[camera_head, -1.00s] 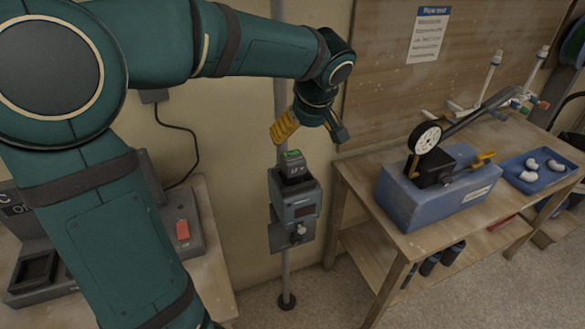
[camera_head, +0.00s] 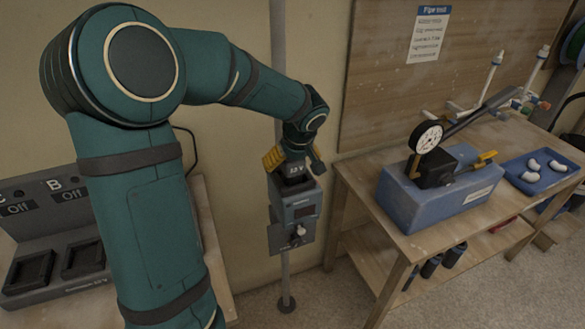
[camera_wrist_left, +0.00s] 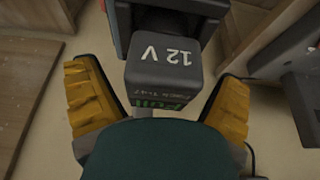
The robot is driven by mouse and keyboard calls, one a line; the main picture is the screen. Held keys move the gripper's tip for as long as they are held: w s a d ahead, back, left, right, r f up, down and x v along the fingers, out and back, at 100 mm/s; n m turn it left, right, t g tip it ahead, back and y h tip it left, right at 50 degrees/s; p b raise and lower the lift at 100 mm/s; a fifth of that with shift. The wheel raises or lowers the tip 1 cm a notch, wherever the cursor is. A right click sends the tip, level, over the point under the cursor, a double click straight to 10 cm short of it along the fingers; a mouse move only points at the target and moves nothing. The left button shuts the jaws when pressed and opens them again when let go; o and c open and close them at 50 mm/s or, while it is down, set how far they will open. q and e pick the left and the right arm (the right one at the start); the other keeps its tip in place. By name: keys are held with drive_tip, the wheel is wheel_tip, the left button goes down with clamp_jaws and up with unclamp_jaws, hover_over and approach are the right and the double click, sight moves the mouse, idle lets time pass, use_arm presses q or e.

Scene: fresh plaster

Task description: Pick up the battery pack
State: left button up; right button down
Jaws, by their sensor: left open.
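The battery pack (camera_head: 294,171) is a dark block marked 12 V, seated on top of a grey-blue device (camera_head: 297,206) fixed to a vertical pole. In the left wrist view the pack (camera_wrist_left: 172,68) shows its 12 V face and a green label edge. My left gripper (camera_head: 289,160) is over the pack, its yellow fingers open. In the left wrist view the left gripper (camera_wrist_left: 158,105) has one yellow finger on each side of the pack, with visible gaps. The pack's lower end is hidden in the device. My right gripper is not in view.
A wooden bench (camera_head: 363,176) at right holds a blue pump box with a gauge (camera_head: 427,137) and a blue tray (camera_head: 541,168) of white fittings. At left, a grey charger station (camera_head: 55,232) has slots labelled Off. Clear floor lies between.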

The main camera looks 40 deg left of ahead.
use_arm(q)
drive_tip(key=shift+f, duration=0.15)
drive_tip(key=c, duration=1.4)
